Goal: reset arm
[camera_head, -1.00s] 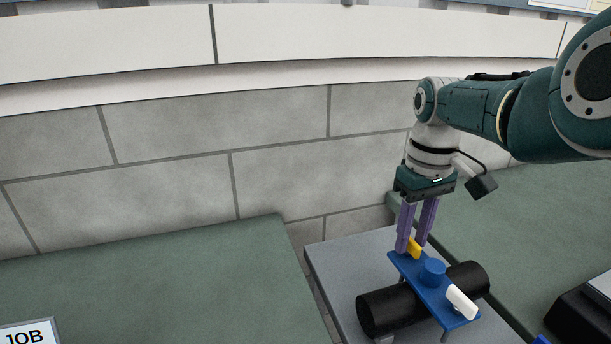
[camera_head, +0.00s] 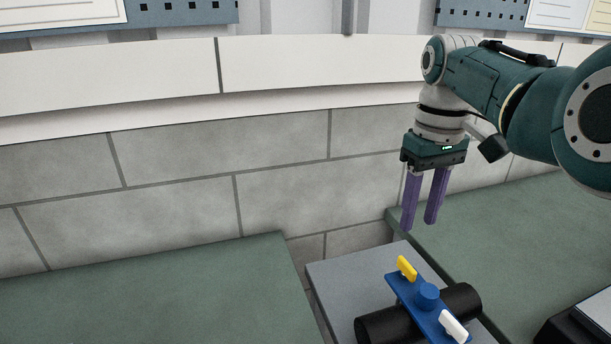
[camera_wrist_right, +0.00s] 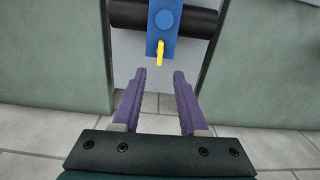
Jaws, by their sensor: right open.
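My right gripper (camera_head: 422,228) has two purple fingers that hang down, apart and empty. It is above and apart from the blue carousel plate (camera_head: 415,296) in the head view. The plate has a blue hub (camera_head: 428,293), a yellow peg (camera_head: 406,268) at its far end and a white peg (camera_head: 453,326) at its near end. A black cylinder (camera_head: 383,328) lies beneath the plate. In the right wrist view, my open fingers (camera_wrist_right: 160,75) show with the yellow peg (camera_wrist_right: 160,54) ahead of them and nothing between them. My left gripper is not in view.
A grey stand (camera_head: 335,278) carries the carousel. Green counters lie to the left (camera_head: 190,292) and right (camera_head: 500,222) of it. A dark box (camera_head: 575,330) sits at the lower right. A grey block wall (camera_head: 270,180) stands behind. The air around my right gripper is clear.

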